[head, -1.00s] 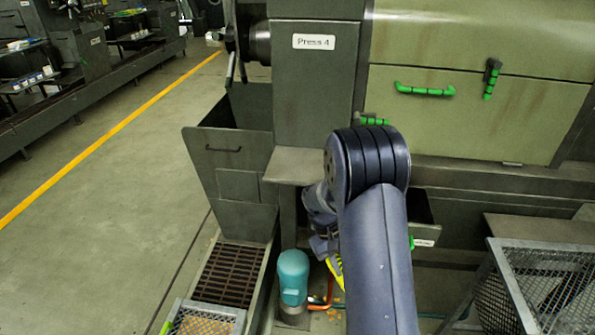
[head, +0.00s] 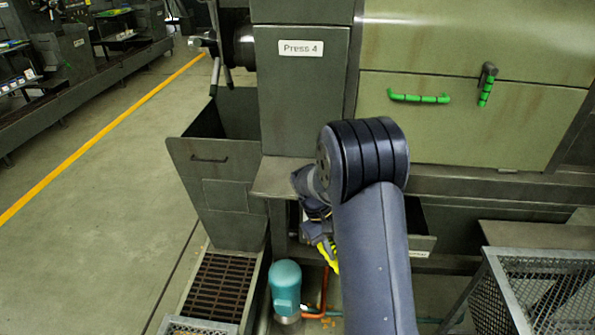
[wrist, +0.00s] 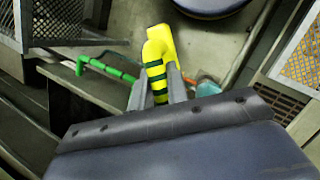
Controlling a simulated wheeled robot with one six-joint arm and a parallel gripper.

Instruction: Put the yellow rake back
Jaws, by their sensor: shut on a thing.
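The yellow rake (head: 328,254) shows as a small yellow piece below my gripper (head: 321,235) in the head view, left of my forearm. In the wrist view the rake (wrist: 160,44) has a yellow handle with dark bands and a wider yellow end. My gripper (wrist: 157,91) is shut on the banded handle. The rake hangs in the air in front of the press, above the floor. My arm hides much of it in the head view.
Press 4 (head: 300,100) stands ahead with an open bin (head: 218,185) at its left. A teal motor (head: 286,280) and orange pipe are below the gripper. A floor grate (head: 222,285) lies left; a mesh cage (head: 545,285) stands right. A green-handled drawer (wrist: 105,68) is near the rake.

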